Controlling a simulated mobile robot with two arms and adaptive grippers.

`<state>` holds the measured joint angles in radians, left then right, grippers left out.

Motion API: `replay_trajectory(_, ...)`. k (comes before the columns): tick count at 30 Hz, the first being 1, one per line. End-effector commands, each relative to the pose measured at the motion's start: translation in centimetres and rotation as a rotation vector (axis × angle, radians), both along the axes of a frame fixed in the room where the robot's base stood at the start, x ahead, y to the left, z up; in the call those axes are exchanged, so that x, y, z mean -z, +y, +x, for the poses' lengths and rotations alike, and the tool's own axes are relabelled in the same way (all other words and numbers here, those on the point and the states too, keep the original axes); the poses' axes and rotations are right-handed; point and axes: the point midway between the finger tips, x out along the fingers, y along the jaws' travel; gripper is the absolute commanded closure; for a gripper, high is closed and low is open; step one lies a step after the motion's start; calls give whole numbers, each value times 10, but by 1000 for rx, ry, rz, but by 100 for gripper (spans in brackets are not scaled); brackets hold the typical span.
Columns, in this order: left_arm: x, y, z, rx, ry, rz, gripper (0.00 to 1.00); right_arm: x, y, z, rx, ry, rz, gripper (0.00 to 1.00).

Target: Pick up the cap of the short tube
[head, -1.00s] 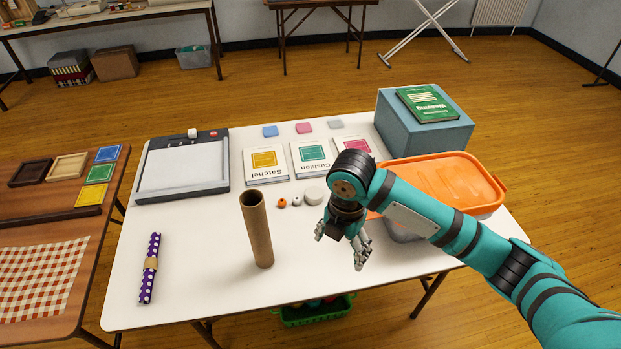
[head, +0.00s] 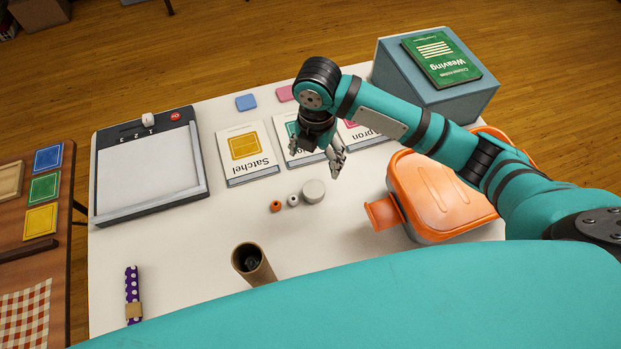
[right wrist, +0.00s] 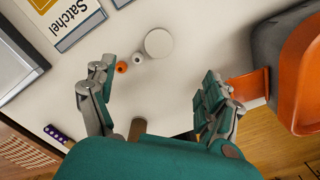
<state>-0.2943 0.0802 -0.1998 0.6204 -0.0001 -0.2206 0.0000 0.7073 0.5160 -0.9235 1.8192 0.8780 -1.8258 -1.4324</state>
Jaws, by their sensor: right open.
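A pale grey round cap (head: 313,191) lies flat on the white table, beside a white bead and an orange bead. It also shows in the right wrist view (right wrist: 158,43), beyond and roughly between my fingers. A brown cardboard tube (head: 254,264) stands upright nearer to me, its open top showing a dark inside. My right gripper (head: 318,158) is open and empty, above the table just behind the cap in the head view. Its spread fingers show in the right wrist view (right wrist: 156,82). My left gripper is not in view.
An orange-lidded bin (head: 440,195) stands right of the cap. Pattern booklets (head: 247,154) lie behind it, with a blue box (head: 415,85) at back right. A light board (head: 150,175) and a purple dotted roll (head: 132,290) are at left.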

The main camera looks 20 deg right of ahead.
Motion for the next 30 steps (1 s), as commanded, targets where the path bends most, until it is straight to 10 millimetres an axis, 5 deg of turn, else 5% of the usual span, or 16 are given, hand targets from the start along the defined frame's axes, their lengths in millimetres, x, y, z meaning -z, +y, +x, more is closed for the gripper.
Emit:
replay_trajectory(5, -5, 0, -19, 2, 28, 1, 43, 39, 0, -2, 2, 6, -2, 15)
replay_trajectory(12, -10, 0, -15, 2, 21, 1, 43, 87, 0, -1, 1, 4, 0, 15)
replay_trajectory(20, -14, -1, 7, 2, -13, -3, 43, 107, 1, 0, 0, 1, 0, 15)
replay_trajectory(30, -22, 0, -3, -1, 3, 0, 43, 151, 2, 4, 0, 1, -1, 15)
